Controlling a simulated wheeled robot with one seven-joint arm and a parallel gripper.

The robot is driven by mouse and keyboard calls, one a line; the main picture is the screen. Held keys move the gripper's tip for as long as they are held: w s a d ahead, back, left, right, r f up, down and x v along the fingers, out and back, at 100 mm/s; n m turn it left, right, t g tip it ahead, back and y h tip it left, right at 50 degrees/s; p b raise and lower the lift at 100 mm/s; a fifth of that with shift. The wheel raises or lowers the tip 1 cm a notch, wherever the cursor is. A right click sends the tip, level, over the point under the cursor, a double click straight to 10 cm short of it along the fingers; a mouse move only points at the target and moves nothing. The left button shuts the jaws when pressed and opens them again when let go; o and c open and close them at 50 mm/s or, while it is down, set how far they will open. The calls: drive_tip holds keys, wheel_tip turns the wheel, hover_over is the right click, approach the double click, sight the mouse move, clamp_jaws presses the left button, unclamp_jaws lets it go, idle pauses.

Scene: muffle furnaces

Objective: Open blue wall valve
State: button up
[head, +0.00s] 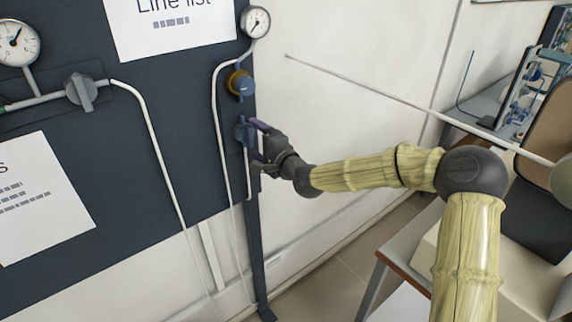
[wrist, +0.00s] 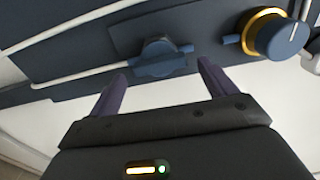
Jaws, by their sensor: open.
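The blue wall valve (head: 242,131) is mounted low on the right edge of the dark panel, below a blue knob with a yellow ring. In the wrist view the valve (wrist: 160,60) has a blue bar handle lying roughly crosswise in the picture. My gripper (head: 256,146) is at the valve from the right, partly covering it in the head view. In the wrist view its two purple fingers (wrist: 161,74) are apart, with the valve handle just beyond and between their tips. Whether a finger touches the handle I cannot tell.
The blue-and-yellow knob (head: 240,84) sits above the valve, with a gauge (head: 255,22) over it. A grey valve (head: 81,91) and another gauge (head: 18,42) are at left. Thin white pipes run down the panel (head: 190,150). A table (head: 405,245) stands at right.

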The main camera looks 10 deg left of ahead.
drive_tip(key=b+v, duration=0.2)
drive_tip(key=v, duration=1.2)
drive_tip(key=s+d+f+n+g+h+p, duration=0.1)
drive_tip(key=s+d+f+n+g+h, duration=0.2)
drive_tip(key=f, duration=0.4)
drive_tip(key=s+d+f+n+g+h, duration=0.1)
drive_tip(key=s+d+f+n+h, duration=0.15)
drive_tip(key=d+f+h, duration=0.35)
drive_tip(key=s+d+n+g+h+p, duration=0.1)
drive_tip(key=s+d+g+h, duration=0.3)
drive_tip(key=s+d, duration=0.9)
drive_tip(key=d+n+g, duration=0.1)
drive_tip(key=d, duration=0.3)
drive_tip(key=shift+s+f+n+h, duration=0.2)
drive_tip(key=shift+s+n+h, duration=0.15)
drive_tip(key=shift+h, duration=0.05)
drive_tip(key=shift+d, duration=0.15)
